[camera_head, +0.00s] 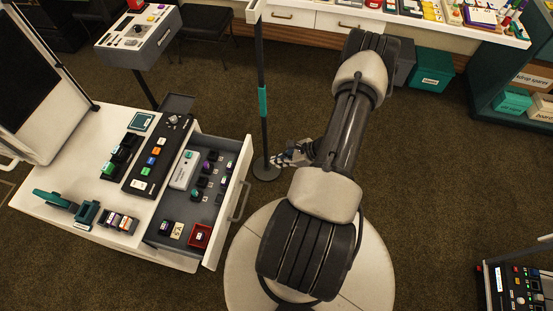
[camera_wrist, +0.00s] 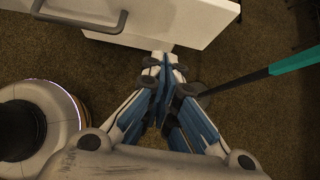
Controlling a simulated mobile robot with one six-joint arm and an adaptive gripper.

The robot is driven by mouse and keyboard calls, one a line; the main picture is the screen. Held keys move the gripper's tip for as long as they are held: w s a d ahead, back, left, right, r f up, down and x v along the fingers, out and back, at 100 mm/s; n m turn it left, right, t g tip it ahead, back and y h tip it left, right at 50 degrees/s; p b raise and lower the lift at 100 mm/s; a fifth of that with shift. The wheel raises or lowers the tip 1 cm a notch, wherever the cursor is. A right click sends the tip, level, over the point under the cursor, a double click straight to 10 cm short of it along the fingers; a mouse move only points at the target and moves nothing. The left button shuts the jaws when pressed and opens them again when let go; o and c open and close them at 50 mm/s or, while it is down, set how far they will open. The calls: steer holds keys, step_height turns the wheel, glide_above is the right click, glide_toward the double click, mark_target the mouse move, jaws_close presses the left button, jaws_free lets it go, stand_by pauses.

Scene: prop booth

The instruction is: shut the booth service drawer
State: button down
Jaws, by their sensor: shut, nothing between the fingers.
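The booth service drawer (camera_head: 176,232) stands pulled out from the right side of the white booth table (camera_head: 60,215) in the head view. Its white front with a dark bar handle (camera_head: 241,193) faces right. In the wrist view the drawer front (camera_wrist: 180,18) and handle (camera_wrist: 80,22) show at the top. My gripper (camera_head: 282,158) is just right of the drawer front, near its far end, and not on the handle. In the wrist view my gripper (camera_wrist: 160,68) is shut with nothing between the fingers, its tips close to the front's edge. Contact cannot be told.
A dark pole with a teal band (camera_head: 262,102) stands on a round base beside my gripper. The drawer holds a white box (camera_head: 184,170), small blocks and a red tray (camera_head: 199,236).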

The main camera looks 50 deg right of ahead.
steer(key=shift+w+a+f+b, duration=0.4)
steer(key=shift+w+a+f, duration=0.4)
steer(key=shift+w, duration=0.7)
steer(key=shift+w+a+f+b, duration=0.45)
steer(key=shift+w+f, duration=0.7)
steer(key=shift+w, duration=0.4)
steer(key=shift+w+a+f+b, duration=0.35)
steer(key=shift+w+a+f, duration=0.45)
steer(key=shift+w, duration=0.7)
steer(key=shift+d+f, duration=0.1)
steer(key=shift+f, duration=0.05)
